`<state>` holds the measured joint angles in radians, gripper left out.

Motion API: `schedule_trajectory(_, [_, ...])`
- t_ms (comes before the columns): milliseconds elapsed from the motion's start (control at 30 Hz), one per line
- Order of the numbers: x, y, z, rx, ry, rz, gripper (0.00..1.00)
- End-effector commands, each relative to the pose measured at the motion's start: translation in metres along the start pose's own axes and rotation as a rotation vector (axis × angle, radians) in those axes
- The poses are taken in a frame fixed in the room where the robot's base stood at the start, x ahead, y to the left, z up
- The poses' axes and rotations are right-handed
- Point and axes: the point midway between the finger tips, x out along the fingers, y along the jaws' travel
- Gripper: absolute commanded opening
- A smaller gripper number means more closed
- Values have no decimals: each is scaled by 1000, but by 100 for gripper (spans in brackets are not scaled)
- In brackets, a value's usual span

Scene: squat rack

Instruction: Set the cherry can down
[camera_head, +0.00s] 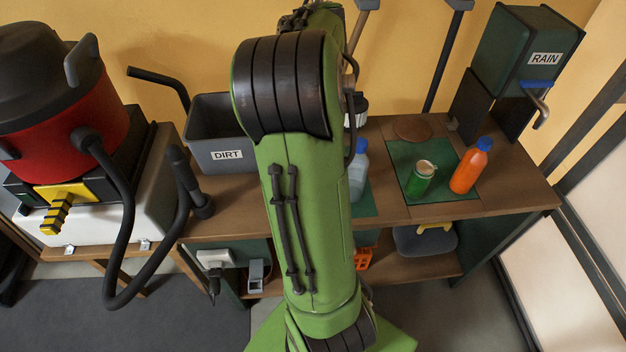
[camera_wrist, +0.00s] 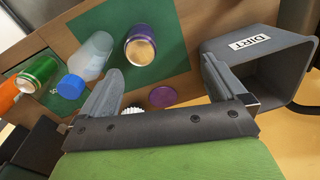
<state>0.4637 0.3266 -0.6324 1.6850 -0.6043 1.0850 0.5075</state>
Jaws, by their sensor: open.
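A purple can (camera_wrist: 142,33) with a pale metal top stands on a green mat (camera_wrist: 100,19) in the wrist view. No label is readable, so I cannot confirm that it is the cherry can. My gripper (camera_wrist: 163,65) is open, with its fingers spread wide and the can showing in the gap, seemingly beyond the tips. No contact shows. In the head view my arm hides this can and my gripper. A green can (camera_head: 421,180) stands on another green mat (camera_head: 455,188) at the right; it also shows in the wrist view (camera_wrist: 38,72).
A clear bottle with a blue cap (camera_head: 358,172) stands near the purple can. An orange bottle (camera_head: 469,167) stands beside the green can. A grey DIRT bin (camera_head: 225,135), a purple disc (camera_wrist: 175,94) and a RAIN tank (camera_head: 525,45) are around. The bench's front right is clear.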

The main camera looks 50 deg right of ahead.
Motion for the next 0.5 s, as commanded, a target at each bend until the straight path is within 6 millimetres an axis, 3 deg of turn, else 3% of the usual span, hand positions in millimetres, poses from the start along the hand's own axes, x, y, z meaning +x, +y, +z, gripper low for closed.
schedule_trajectory(33, [14, 16, -12, 43, -13, 37, 98])
schedule_trajectory(133, [23, 32, -23, 86, -27, 75, 98])
schedule_trajectory(267, [44, 36, -23, 92, -32, 81, 98])
schedule_trajectory(500, [106, 40, -20, 90, -32, 80, 98])
